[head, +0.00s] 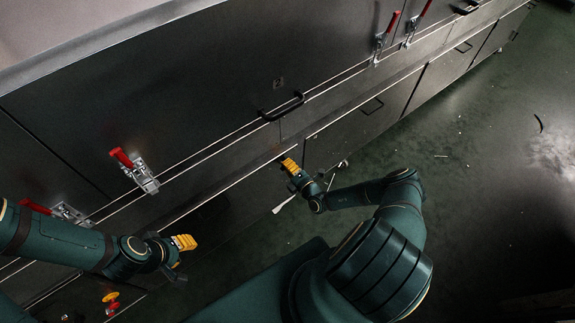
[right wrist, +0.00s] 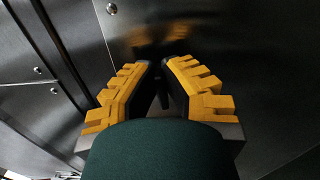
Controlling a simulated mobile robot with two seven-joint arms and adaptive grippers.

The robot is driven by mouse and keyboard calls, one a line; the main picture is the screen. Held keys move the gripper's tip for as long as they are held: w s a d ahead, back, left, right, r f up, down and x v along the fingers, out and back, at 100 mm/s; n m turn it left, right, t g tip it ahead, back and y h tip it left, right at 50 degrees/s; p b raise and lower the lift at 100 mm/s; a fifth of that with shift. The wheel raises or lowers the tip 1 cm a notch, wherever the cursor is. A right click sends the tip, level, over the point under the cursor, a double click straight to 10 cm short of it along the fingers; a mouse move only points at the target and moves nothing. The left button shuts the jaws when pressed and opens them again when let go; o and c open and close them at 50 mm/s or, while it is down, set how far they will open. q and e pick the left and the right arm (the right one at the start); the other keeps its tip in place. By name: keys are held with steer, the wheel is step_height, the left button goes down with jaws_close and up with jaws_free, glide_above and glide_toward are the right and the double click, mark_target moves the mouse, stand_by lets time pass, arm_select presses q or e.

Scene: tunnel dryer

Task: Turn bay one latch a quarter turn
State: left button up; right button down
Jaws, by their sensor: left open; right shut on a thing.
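My right gripper (head: 291,166) is at the lower steel panel front, its yellow-padded fingers pointing at the metal. In the right wrist view its fingers (right wrist: 161,72) are closed around a small dark piece (right wrist: 163,98), which seems to be the bay one latch. Most of that piece is hidden between the fingers, so I cannot tell its turn angle. In the head view the gripper covers it. My left gripper (head: 184,243) is open and empty, in front of the lower panels at the left, apart from the right one.
Red-handled clamps (head: 121,157) sit on the upper panel edge at left, with more (head: 392,22) at upper right. A black bar handle (head: 283,107) sticks out above my right gripper. Red and yellow valve handles (head: 110,297) are low at left. Green floor (head: 470,140) is open at right.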

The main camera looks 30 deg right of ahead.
steer(key=shift+m, duration=0.7)
steer(key=c, duration=1.1)
jaws_free()
steer(key=s, duration=0.8)
steer(key=s+d, duration=0.1)
steer(key=s, duration=0.3)
steer(key=shift+w, duration=0.1)
